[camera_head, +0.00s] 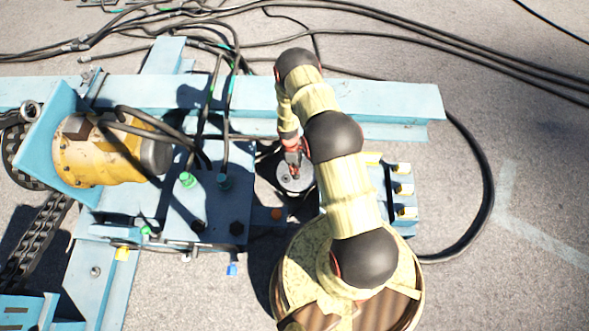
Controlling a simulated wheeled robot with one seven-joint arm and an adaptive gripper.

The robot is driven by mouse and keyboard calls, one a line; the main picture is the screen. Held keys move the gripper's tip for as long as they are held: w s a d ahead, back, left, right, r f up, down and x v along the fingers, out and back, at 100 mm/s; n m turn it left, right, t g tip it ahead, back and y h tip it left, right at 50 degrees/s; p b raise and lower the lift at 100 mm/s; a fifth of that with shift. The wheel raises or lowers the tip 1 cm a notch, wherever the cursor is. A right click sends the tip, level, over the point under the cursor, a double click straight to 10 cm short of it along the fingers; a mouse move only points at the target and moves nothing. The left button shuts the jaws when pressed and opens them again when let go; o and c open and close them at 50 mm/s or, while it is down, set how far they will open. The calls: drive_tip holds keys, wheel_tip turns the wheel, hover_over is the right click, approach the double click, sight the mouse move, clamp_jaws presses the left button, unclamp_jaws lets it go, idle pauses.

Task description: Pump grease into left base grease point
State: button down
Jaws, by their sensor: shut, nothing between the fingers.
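My gripper (293,160) points down beside the blue base (200,215), in the gap between its left block and its right block (378,195). It is shut and holds nothing; its fingertips are small and partly hidden by my arm. A grey round disc (296,184) shows right at the gripper; I cannot tell if they touch. I cannot tell which is the left base grease point.
A yellow motor (105,150) and a chain (38,235) are at the left. A long blue beam (390,97) crosses behind the gripper. Black cables (370,30) run along the back, and one loops (488,190) at the right. Bare pavement (535,180) lies farther right.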

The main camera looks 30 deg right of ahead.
drive_tip(key=shift+s+a+f, duration=0.15)
drive_tip(key=shift+s+f, duration=0.1)
drive_tip(key=shift+f, duration=0.15)
drive_tip(key=s+a+f+b, duration=0.2)
drive_tip(key=f+b, duration=0.7)
drive_tip(key=f, duration=0.5)
drive_tip(key=shift+s+f+b, duration=0.15)
drive_tip(key=shift+s+b, duration=0.2)
drive_tip(key=shift+s, duration=0.15)
drive_tip(key=s+a+r+p, duration=0.2)
drive_tip(key=r+p, duration=0.1)
drive_tip(key=r, duration=0.3)
drive_tip(key=s+a+r+p, duration=0.2)
drive_tip(key=a+r+p, duration=0.1)
drive_tip(key=r, duration=0.3)
drive_tip(key=shift+s, duration=0.4)
drive_tip(key=shift+a+r, duration=0.1)
